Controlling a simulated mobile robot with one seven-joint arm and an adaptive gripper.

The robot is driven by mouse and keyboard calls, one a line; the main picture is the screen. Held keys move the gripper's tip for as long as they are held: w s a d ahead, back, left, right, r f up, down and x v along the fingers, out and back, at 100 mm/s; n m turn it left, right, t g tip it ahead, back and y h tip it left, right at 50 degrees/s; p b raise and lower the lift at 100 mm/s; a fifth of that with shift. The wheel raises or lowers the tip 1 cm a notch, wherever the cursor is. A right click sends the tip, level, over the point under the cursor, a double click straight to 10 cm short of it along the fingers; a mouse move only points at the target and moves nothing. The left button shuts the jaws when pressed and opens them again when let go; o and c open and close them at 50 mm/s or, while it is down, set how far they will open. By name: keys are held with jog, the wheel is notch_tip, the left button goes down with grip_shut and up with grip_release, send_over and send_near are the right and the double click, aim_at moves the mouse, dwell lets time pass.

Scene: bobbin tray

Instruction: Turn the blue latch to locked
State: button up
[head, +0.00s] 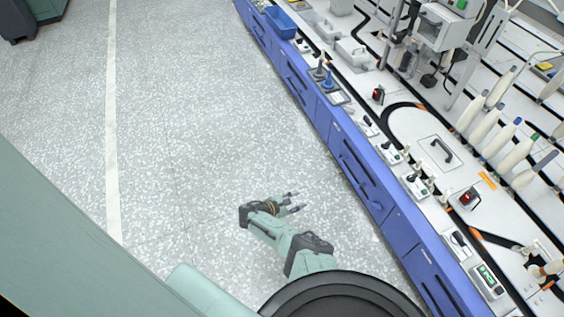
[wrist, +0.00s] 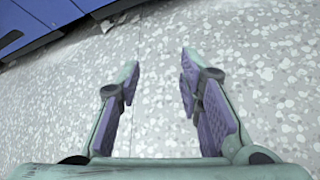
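My gripper (head: 294,202) is open and empty above the speckled floor, left of the blue cabinet fronts and well apart from the bench. In the wrist view, the two fingers of my gripper (wrist: 160,68) are spread with only floor between them. A small blue upright part (head: 328,82) stands on a dark-edged plate near the bench's front edge, far up in the head view. It may be the blue latch, but it is too small to tell its shape or its setting. The wrist view does not show it.
The bench has blue drawer fronts (head: 360,178), which also show at the top left of the wrist view (wrist: 40,22). A blue bin (head: 280,22), switch boxes, a black-handled panel (head: 436,150) and white bobbins (head: 482,130) stand on top. The floor (head: 190,120) left of the bench is clear.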

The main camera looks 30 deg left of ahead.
jog(key=s+a+r+y, duration=0.1)
jog(key=a, duration=0.5)
jog(key=shift+g+y, duration=0.3)
jog(key=shift+y, duration=0.1)
